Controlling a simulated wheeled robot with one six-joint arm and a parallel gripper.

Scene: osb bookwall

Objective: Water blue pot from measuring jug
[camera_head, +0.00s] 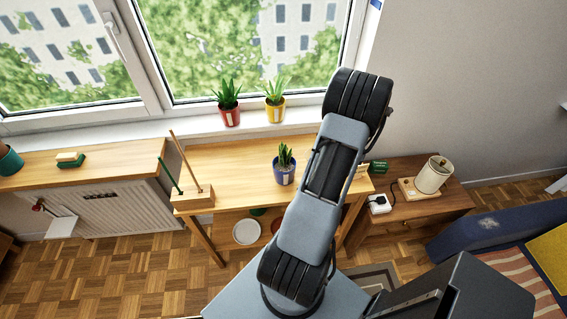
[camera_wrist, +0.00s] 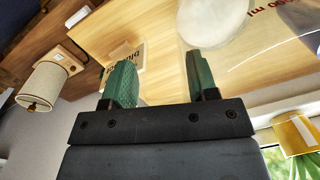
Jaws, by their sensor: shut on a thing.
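The blue pot (camera_head: 284,176) holds a spiky green plant and stands upright on the wooden table (camera_head: 225,158), left of my arm in the head view. My gripper (camera_wrist: 162,75) shows in the wrist view with its green-padded fingers apart, shut on the clear measuring jug (camera_wrist: 255,55). Red lettering shows on the jug's wall, and a pale round patch shows inside or behind it. The exact grip point is hard to see. In the head view my arm hides the gripper and the jug. The blue pot is not clearly visible in the wrist view.
A red pot (camera_head: 229,116) and a yellow pot (camera_head: 275,114) stand on the windowsill. A wooden block with upright sticks (camera_head: 193,201) is at the table's left front. A small green box (camera_head: 378,167) and a lamp (camera_head: 434,175) are at the right.

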